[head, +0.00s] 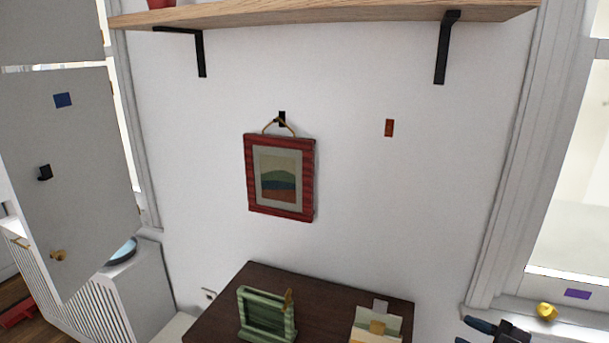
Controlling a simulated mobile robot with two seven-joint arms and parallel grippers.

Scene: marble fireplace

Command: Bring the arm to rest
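My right gripper (470,331) shows at the bottom right edge, partly cut off by the frame. Its two dark fingertips look apart, with nothing seen between them. It is to the right of the dark table and clear of the wall items. My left gripper is not in view. A red-framed picture (279,177) with a striped landscape hangs by its cord from a black hook (282,118) on the white wall, slightly tilted. The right gripper is well below and right of it.
A dark brown table (340,299) holds a green frame (266,315) and a cream holder (377,325). A wooden shelf (330,14) on black brackets crosses above. A red-brown tag (389,128) is on the wall. A yellow object (547,311) lies on the right windowsill.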

